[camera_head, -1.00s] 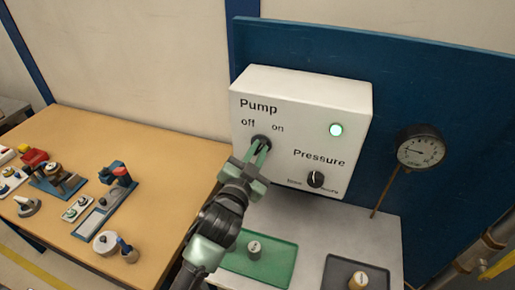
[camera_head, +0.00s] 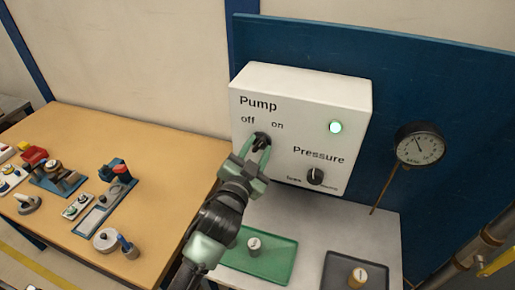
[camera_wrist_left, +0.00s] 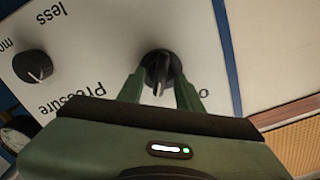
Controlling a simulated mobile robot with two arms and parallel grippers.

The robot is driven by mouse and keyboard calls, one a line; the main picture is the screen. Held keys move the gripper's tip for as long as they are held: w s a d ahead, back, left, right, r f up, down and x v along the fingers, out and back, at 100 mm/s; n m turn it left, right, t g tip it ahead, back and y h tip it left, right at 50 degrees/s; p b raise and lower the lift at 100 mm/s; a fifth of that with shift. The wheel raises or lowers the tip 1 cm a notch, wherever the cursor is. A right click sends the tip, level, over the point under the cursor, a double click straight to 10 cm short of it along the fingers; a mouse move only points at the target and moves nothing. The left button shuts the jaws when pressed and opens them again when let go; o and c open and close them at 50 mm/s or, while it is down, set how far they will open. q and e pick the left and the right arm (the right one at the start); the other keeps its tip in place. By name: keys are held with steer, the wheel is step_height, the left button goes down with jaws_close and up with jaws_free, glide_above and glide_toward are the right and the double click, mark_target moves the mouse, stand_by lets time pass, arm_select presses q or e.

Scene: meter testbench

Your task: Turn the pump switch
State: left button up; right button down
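The pump switch (camera_head: 261,137) is a black round knob with a raised grip, on the white control box (camera_head: 308,100) below the labels "off" and "on". It also shows in the wrist view (camera_wrist_left: 160,70), where its thin grip lies between my fingers. My left gripper (camera_head: 258,150) is at the switch with its two green fingers apart, one on each side of the knob. In the wrist view my left gripper (camera_wrist_left: 160,90) shows gaps between the fingers and the grip. A green lamp (camera_head: 335,127) is lit on the box. My right gripper is not in view.
The pressure knob (camera_head: 315,176) sits lower right on the box. A round gauge (camera_head: 419,145) stands to the right. A green tray (camera_head: 275,262) and a dark tray (camera_head: 340,268) lie below. A wooden table (camera_head: 160,150) with several parts is at left.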

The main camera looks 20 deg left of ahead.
arm_select(q)
steer(key=shift+s+f, duration=0.15)
steer(key=shift+s, duration=0.2)
steer(key=s+b, duration=0.2)
steer(key=s, duration=0.5)
steer(key=shift+a, duration=0.15)
